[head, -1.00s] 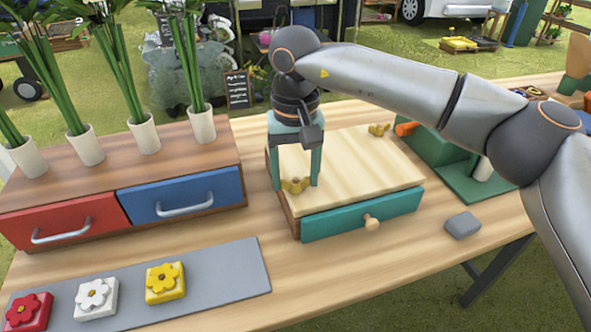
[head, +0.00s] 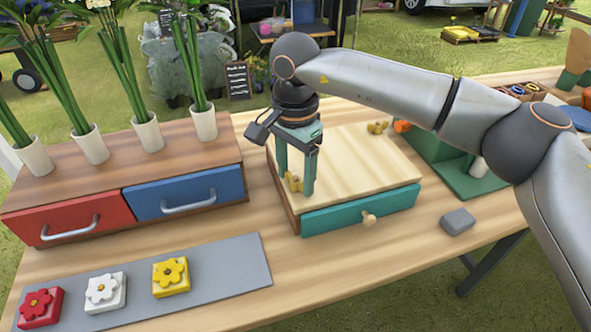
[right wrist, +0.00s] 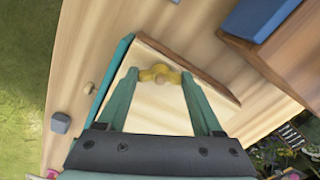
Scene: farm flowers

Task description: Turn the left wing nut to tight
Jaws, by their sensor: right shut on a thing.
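The left wing nut (head: 292,182) is small and brass-yellow, at the left front of the pale wooden top (head: 350,165) of a box. My right gripper (head: 296,186) points down with its green fingers on either side of it, shut on it. In the right wrist view the wing nut (right wrist: 160,74) sits between the two fingertips (right wrist: 159,76), its wings reaching toward both. In the head view a finger partly hides it. A second wing nut (head: 377,127) stands at the back right of the top. My left gripper is not in view.
The box has a teal drawer (head: 345,213) with a round knob. A grey block (head: 457,222) lies to its right. Left are a cabinet with red and blue drawers (head: 187,196), vases on it, and a grey mat (head: 225,270) with flower tiles.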

